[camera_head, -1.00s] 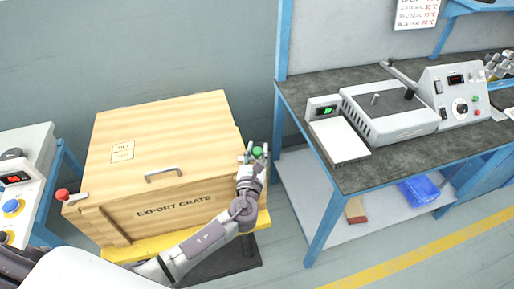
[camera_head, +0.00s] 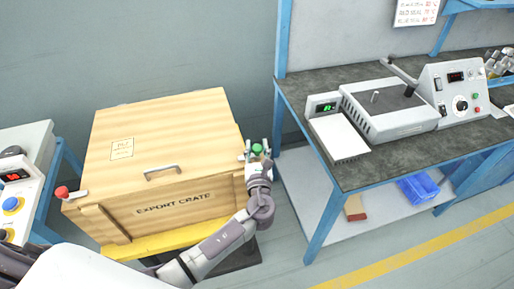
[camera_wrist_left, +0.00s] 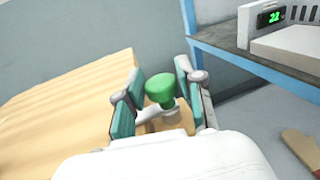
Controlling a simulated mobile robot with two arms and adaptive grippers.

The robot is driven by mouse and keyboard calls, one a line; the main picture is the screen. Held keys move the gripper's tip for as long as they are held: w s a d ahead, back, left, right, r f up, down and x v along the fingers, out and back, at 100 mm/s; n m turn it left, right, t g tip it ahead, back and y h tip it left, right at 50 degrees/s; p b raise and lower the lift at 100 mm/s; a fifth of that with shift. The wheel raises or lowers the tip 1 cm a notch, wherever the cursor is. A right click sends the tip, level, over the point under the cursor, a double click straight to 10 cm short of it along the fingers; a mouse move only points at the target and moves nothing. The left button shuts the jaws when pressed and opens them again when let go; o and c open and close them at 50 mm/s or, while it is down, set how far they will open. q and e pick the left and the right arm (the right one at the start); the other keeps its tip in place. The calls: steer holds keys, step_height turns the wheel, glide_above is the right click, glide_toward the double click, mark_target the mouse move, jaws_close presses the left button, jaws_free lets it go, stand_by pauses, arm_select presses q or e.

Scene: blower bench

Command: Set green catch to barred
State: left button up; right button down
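My left gripper (camera_head: 257,147) is at that corner, with one finger on each side of the knob. In the left wrist view the green catch (camera_wrist_left: 160,88) stands between the teal finger pads of my left gripper (camera_wrist_left: 156,92). Gaps show between the knob and the pads, so the gripper is open. A grey lever-like part under the knob is partly hidden. My right gripper is not in view.
A red catch (camera_head: 62,192) sits at the crate's left front corner. The crate lid has a metal handle (camera_head: 162,172). A blue-framed workbench (camera_head: 385,160) with instruments stands to the right, across a narrow floor gap. A control console (camera_head: 30,180) stands at the left.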

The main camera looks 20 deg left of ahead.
arm_select(q)
steer(key=shift+o, duration=1.3)
steer(key=shift+s, duration=0.1)
steer(key=v, duration=1.2)
steer(key=s+a+f+n+g+h, duration=0.1)
steer(key=s+a+f+n+g, duration=0.2)
steer(key=f, duration=0.8)
steer(key=s+f+n+g+h, duration=0.1)
steer(key=s+f+n+g, duration=0.25)
steer(key=f, duration=0.65)
steer(key=s+a+f+n+g+h, duration=0.25)
steer(key=s+f, duration=0.25)
steer(key=f, duration=0.6)
steer(key=s+a+f+n+g, duration=0.1)
steer(key=s+f+n+g, duration=0.1)
steer(key=s+f+n, duration=0.3)
steer(key=s+a+f+n+g+h, duration=0.1)
steer(key=s+f+n, duration=0.4)
steer(key=s, duration=0.8)
steer(key=s+a+f+n+g, duration=0.2)
steer(key=s+f+n+g, duration=0.2)
steer(key=s+n, duration=0.6)
steer(key=shift+a+f+h, duration=0.35)
steer(key=shift+a+f, duration=0.05)
steer(key=shift+f, duration=0.5)
